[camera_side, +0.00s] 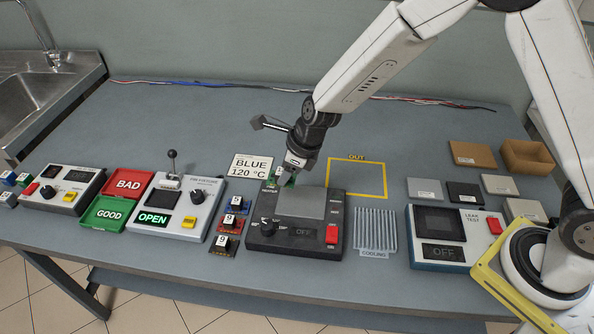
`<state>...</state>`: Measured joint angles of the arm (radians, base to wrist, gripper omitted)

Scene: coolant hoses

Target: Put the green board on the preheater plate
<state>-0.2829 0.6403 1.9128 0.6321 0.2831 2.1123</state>
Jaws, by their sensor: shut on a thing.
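The green board (271,174) shows only as small green bits around my gripper's jaws; most of it is hidden. My gripper (286,181) points down and is shut on the green board at the back left of the preheater. The grey preheater plate (309,204) sits on top of a dark unit with a knob, an OFF display and a red switch. The plate looks bare in its visible part. I cannot tell whether the board touches the plate.
A sign (250,166) reads BLUE 120 °C. A leak tester (440,238) stands further right.

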